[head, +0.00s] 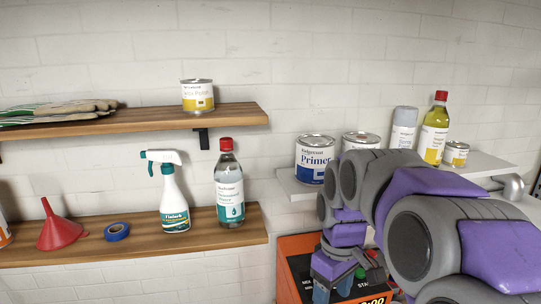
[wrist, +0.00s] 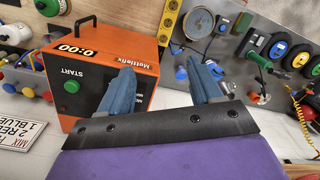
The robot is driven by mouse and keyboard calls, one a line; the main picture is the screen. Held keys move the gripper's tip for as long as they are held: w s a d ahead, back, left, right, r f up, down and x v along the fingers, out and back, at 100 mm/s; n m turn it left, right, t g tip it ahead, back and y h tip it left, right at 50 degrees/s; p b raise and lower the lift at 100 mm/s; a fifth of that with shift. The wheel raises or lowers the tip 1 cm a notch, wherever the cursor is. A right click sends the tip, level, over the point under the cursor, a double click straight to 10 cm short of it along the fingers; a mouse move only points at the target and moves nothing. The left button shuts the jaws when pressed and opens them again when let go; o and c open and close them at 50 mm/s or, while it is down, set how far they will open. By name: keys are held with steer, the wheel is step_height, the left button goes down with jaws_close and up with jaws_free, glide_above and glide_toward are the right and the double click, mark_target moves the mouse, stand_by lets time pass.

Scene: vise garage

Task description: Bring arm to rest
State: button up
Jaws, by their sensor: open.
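My arm, purple and grey, fills the right side of the head view, folded in front of the shelves. My gripper (wrist: 158,88) shows in the wrist view as two blue fingers set well apart, open and with nothing between them. In the head view the gripper end (head: 334,289) is low, in front of the orange machine, partly hidden by my arm links. The orange machine (wrist: 90,57) has a green start button (wrist: 71,87) and a display; it stands beyond the left finger. I cannot tell the exact gap between them.
Wooden shelves at left hold a spray bottle (head: 174,202), a clear bottle (head: 229,187), a red funnel (head: 61,229) and blue tape (head: 117,231). A grey tool panel (wrist: 250,50) stands right of the machine.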

steer(key=s+f+m+b, duration=0.3)
steer(key=s+f, duration=0.6)
steer(key=s, duration=0.3)
steer(key=s+d+f+m+g+b, duration=0.1)
steer(key=s+f+m+b, duration=0.3)
steer(key=s+f, duration=0.5)
steer(key=s+b, duration=0.1)
steer(key=s, duration=0.3)
steer(key=shift+s+d+m, duration=0.2)
steer(key=shift+s+m, duration=0.1)
steer(key=shift+f, duration=0.1)
